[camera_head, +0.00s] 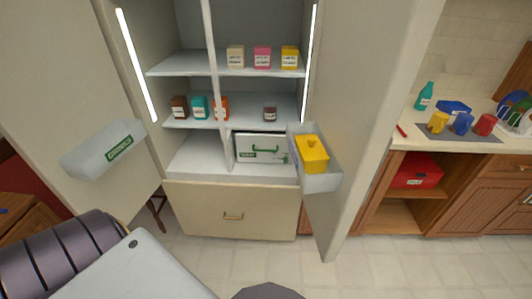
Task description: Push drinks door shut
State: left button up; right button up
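A tall cream cabinet stands open in front of me with both doors swung out. The left door (75,75) carries a clear bin (90,157) with a green label, which seems to read "DRINKS". The right door (365,110) is also open and carries a clear bin (322,182) holding a yellow box (312,153). Neither of my grippers shows. A large dark and grey part of my own body fills the lower left, apart from the left door in the picture.
Cabinet shelves (190,72) hold several small boxes and jars, with a green-marked case (262,148) at the bottom. A closed drawer (225,200) lies below. A counter (450,133) with cups stands right. Tiled floor (400,262) is clear in front.

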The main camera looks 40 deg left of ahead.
aim_at(65, 109)
jog(key=u, duration=1.4)
